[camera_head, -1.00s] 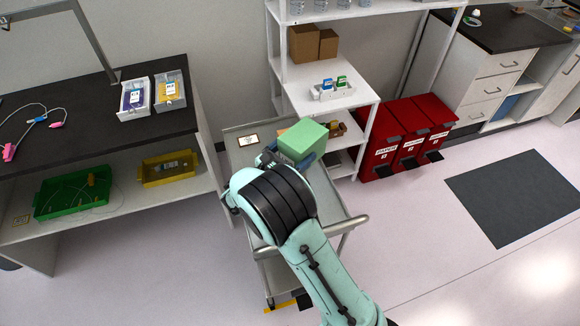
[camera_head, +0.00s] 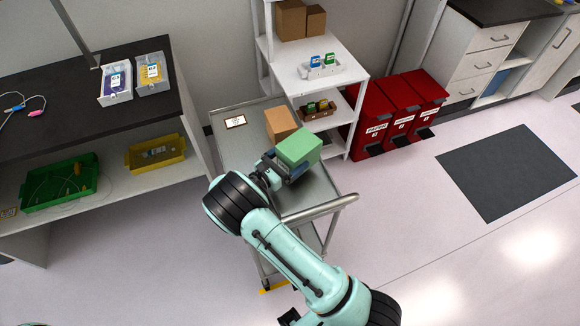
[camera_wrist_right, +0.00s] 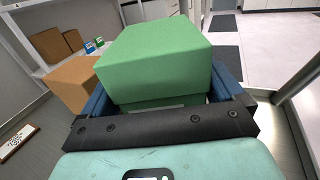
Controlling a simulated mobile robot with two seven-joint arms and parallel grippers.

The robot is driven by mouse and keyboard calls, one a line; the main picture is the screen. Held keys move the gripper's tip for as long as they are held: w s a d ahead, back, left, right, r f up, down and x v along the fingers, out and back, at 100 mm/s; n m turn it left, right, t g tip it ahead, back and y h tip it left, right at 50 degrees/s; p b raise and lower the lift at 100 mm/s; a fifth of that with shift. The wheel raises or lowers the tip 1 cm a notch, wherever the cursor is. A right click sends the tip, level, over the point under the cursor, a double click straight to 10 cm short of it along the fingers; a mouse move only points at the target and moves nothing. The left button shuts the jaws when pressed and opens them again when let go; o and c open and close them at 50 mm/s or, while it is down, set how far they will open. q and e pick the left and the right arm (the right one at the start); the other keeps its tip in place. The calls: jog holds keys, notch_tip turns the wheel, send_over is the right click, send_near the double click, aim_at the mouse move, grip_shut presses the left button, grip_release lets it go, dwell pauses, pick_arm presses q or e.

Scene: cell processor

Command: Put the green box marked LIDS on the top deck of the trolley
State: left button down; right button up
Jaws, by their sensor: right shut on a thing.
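The green box (camera_head: 299,146) is held at the tip of my right arm, over the right part of the trolley's grey top deck (camera_head: 237,150). My right gripper (camera_head: 287,170) is shut on it. In the right wrist view the green box (camera_wrist_right: 155,60) sits between the blue fingers of my right gripper (camera_wrist_right: 165,92). No LIDS marking can be read. I cannot tell whether the box touches the deck. My left gripper is not in view.
A brown box (camera_head: 281,122) stands on the deck just behind the green box, with a framed label (camera_head: 235,121) to its left. The trolley handle (camera_head: 318,211) is at the near side. A white shelf unit (camera_head: 345,75) and red bins (camera_head: 398,112) stand behind.

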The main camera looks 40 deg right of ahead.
notch_tip(320, 180, down, 5)
jog(key=shift+r, duration=0.2)
jog(key=o, duration=1.1)
jog(key=shift+r, duration=0.1)
jog(key=a, duration=0.5)
jog(key=a+b, duration=0.1)
jog(key=a, duration=0.1)
jog(key=shift+s+a, duration=0.25)
jog(key=shift+s, duration=0.1)
